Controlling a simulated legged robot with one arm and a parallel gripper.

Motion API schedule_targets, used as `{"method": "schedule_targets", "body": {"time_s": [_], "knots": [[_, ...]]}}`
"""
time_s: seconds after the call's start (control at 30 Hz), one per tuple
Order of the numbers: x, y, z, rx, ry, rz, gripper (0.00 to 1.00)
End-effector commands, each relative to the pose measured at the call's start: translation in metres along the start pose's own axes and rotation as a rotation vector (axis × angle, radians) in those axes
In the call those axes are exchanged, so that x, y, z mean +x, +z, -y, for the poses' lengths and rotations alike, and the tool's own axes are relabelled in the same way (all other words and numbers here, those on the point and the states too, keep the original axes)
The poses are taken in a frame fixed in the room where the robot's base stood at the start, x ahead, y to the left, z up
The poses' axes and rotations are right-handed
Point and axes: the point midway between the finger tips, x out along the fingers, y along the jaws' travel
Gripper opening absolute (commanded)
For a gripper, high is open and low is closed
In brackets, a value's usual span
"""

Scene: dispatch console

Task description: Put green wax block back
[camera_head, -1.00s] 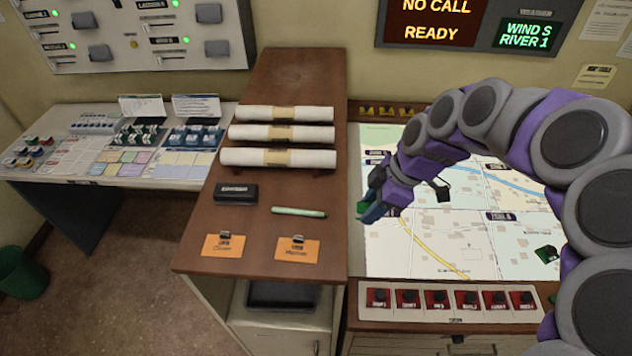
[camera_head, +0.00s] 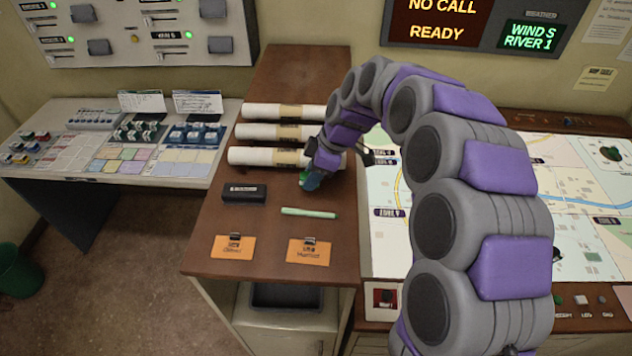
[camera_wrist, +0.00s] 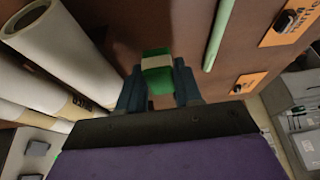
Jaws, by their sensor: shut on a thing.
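My gripper (camera_head: 312,182) is shut on the green wax block and hangs low over the brown wooden desk top (camera_head: 225,215), just in front of the paper rolls. In the wrist view the green block (camera_wrist: 157,75) sits between the two dark fingertips of my gripper (camera_wrist: 158,88). In the head view only a bit of the green block (camera_head: 304,178) shows past the fingers. I cannot tell whether the block touches the wood. A pale green stick (camera_head: 309,212) lies on the desk in front of my gripper.
White rolls (camera_head: 262,156) lie behind and left of my gripper. A black box (camera_head: 244,192) sits to the left. Two orange tags (camera_head: 234,249) lie at the front edge. The map table (camera_head: 590,245) is at the right. Bare wood surrounds the green stick.

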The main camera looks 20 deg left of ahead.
Motion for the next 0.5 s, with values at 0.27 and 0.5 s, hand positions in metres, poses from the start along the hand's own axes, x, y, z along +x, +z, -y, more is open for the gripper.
{"method": "schedule_targets", "body": {"time_s": [0.27,0.5], "knots": [[0.018,0.026,0.004,0.002,0.001,-0.014,0.06],[0.021,0.022,0.003,0.002,0.001,-0.010,0.06]]}}
